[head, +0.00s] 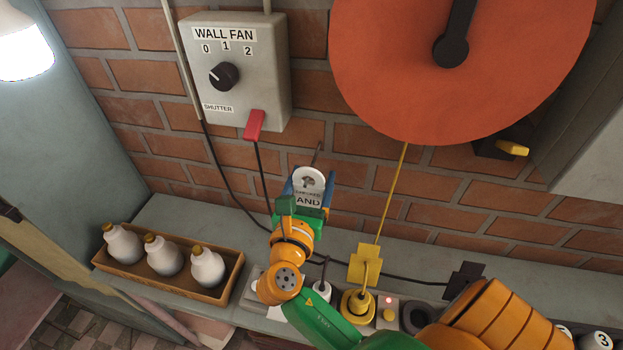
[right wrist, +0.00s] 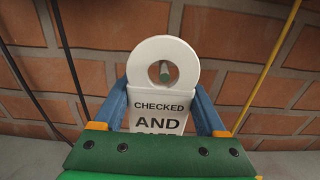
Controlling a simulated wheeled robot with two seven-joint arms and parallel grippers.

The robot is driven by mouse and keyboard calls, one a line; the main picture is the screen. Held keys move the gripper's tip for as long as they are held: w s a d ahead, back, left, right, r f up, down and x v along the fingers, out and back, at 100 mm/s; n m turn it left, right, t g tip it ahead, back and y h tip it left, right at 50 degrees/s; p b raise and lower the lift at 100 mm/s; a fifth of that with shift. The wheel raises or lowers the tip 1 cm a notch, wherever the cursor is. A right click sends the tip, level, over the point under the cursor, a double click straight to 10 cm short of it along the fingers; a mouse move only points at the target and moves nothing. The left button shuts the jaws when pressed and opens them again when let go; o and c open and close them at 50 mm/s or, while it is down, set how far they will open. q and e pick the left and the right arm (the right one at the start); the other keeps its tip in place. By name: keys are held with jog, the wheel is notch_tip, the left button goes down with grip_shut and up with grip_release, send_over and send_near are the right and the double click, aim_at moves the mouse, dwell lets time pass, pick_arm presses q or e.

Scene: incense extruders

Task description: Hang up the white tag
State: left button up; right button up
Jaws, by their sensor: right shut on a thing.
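The white tag (head: 310,199) has a round top with a hole and black print, "CHECKED AND" showing; its lower part is hidden by my gripper. My right gripper (head: 306,187) is shut on it, with one blue finger on each side, in front of the brick wall. The tag is upright and faces me in the right wrist view (right wrist: 160,101). A thin peg (head: 319,150) sticks out of the wall just behind and above the tag. Its greenish end (right wrist: 165,73) shows within the tag's hole. I cannot tell whether it passes through the hole. My left gripper is not in view.
A grey wall fan box (head: 240,75) with a red lever (head: 254,125) is up left. An orange disc (head: 450,60) is up right. A yellow cord (head: 390,200) hangs right of the tag. A wooden tray (head: 215,296) with three white bottles stands on the ledge.

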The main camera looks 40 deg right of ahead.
jog(key=o, duration=1.3)
jog(key=shift+s+a, duration=0.1)
jog(key=shift+a, duration=0.05)
jog(key=shift+s+a, duration=0.1)
jog(key=shift+a, duration=0.1)
jog(key=p+v, duration=0.1)
jog(key=v, duration=0.6)
jog(key=shift+d+p, duration=0.1)
jog(key=shift+p, duration=0.3)
